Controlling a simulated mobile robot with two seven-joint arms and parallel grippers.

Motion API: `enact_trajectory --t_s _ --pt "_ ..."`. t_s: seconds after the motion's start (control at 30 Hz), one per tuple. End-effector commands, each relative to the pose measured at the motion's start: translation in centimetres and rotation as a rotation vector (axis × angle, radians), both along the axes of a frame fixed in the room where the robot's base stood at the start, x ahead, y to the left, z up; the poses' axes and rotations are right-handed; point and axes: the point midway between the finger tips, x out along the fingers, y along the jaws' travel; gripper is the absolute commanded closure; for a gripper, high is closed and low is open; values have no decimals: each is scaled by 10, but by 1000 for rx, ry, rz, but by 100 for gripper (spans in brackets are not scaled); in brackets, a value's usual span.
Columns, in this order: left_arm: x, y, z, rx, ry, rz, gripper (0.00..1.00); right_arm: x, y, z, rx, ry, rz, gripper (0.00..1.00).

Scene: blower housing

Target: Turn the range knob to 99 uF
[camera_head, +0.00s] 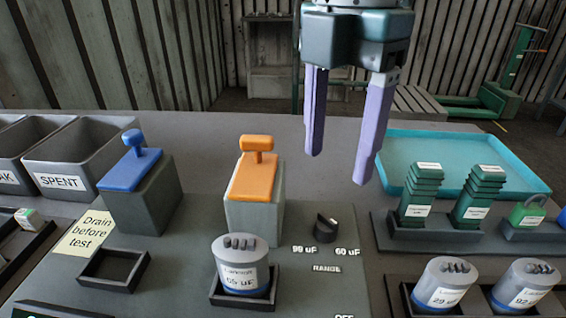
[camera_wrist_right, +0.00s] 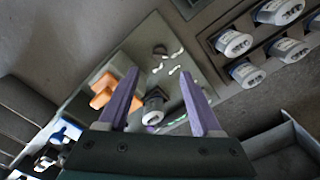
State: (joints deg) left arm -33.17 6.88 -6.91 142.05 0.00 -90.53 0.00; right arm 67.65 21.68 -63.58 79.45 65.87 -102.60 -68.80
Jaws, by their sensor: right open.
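The range knob (camera_head: 326,227) is a small black knob on the dark grey tester panel (camera_head: 180,272). Below it are white labels, one that looks like 99 uF at its lower left and 60 uF at its lower right, with RANGE under them. I cannot tell which label the knob points to. My right gripper (camera_head: 338,168) is open and empty, its purple fingers hanging above and behind the knob, apart from it. In the right wrist view the knob (camera_wrist_right: 160,49) lies beyond the open fingertips (camera_wrist_right: 158,72). My left gripper is not in view.
A capacitor (camera_head: 240,268) sits in a holder left of the knob. An orange lever block (camera_head: 256,178) and a blue one (camera_head: 130,170) stand behind it. Green parts (camera_head: 420,195), more capacitors (camera_head: 443,283) and a teal tray (camera_head: 400,150) are at right. Grey bins (camera_head: 75,150) are at left.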

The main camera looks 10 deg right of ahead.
Motion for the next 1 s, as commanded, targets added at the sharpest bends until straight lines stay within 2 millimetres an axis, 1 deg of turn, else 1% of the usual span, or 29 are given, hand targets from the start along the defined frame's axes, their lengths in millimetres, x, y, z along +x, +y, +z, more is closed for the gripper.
enact_trajectory --t_s 0.3,0.4,0.5,0.6,0.83,0.87,1.0 --pt "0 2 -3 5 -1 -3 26 -1 0 -60 -1 2 -1 34" --pt "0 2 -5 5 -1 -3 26 -1 0 -74 0 1 -2 34" --pt "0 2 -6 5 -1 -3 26 -1 0 -83 -1 0 -1 34" --pt "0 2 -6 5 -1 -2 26 -1 0 -87 0 -2 -1 34" --pt "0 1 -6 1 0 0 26 0 0 -88 0 -2 -1 34" --pt "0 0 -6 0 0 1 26 0 0 -88 0 -2 -1 36" --pt "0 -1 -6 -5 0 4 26 0 0 -87 0 -2 -1 52"
